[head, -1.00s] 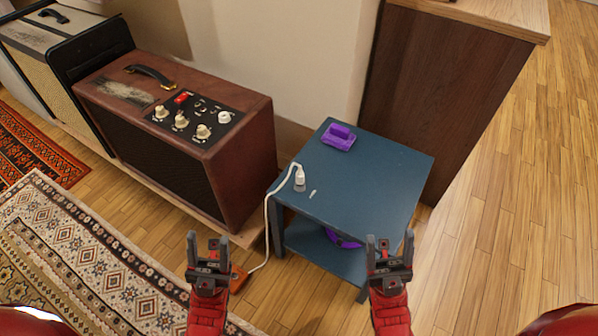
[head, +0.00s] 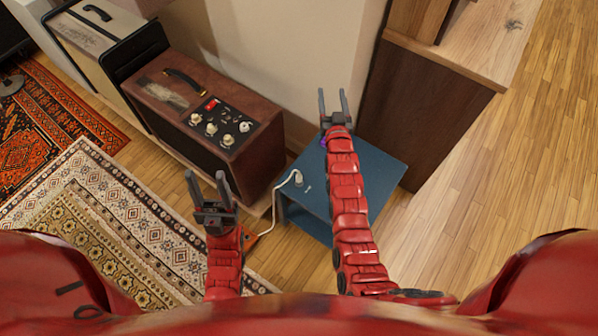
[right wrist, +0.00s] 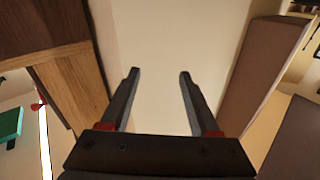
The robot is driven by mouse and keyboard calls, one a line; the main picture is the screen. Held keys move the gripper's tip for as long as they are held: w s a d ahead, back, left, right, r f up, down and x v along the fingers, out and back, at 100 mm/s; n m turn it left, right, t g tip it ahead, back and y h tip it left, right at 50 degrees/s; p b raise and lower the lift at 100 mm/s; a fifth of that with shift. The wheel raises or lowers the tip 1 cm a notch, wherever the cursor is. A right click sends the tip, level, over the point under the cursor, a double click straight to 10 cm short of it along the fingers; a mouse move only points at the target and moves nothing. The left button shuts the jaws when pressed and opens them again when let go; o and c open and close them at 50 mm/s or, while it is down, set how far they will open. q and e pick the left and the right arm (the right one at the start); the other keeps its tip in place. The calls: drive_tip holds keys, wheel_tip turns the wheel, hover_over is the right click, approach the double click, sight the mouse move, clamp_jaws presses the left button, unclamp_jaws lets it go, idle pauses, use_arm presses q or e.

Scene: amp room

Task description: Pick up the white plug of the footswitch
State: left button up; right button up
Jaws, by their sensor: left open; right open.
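The white plug (head: 297,179) stands on the blue side table (head: 310,209), near its left edge. Its white cord runs over the edge and down to the orange footswitch (head: 249,241) on the floor, partly hidden by my left arm. My left gripper (head: 207,180) is open and empty, left of the table and apart from the plug. My right gripper (head: 335,98) is open and empty, reaching past the table's far side, beyond the plug. In the right wrist view the right gripper's fingers (right wrist: 158,78) are spread before a pale wall.
A purple object (head: 323,143) on the table is mostly hidden by my right arm. A brown amplifier (head: 205,125) stands left of the table. A dark wooden cabinet (head: 425,100) stands at the right. Patterned rugs (head: 110,215) cover the floor at left.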

drive_tip(key=w+a+f+g+y, duration=0.1)
drive_tip(key=w+a+f+g, duration=0.25)
drive_tip(key=f+g, duration=0.2)
drive_tip(key=n+g+h, duration=0.2)
drive_tip(key=g, duration=1.1)
hover_over(299, 174)
wheel_tip(299, 174, down, 4)
drive_tip(key=f, duration=1.1)
drive_tip(key=shift+s+a+f+b, duration=0.15)
drive_tip(key=shift+a+f+b, duration=0.1)
drive_tip(key=shift+b, duration=0.05)
drive_tip(key=shift+d+f, duration=0.1)
drive_tip(key=shift+f, duration=0.5)
wheel_tip(299, 174, down, 4)
drive_tip(key=b, duration=0.3)
drive_tip(key=shift+d+f, duration=0.1)
drive_tip(key=shift+d, duration=0.05)
drive_tip(key=shift+c, duration=0.3)
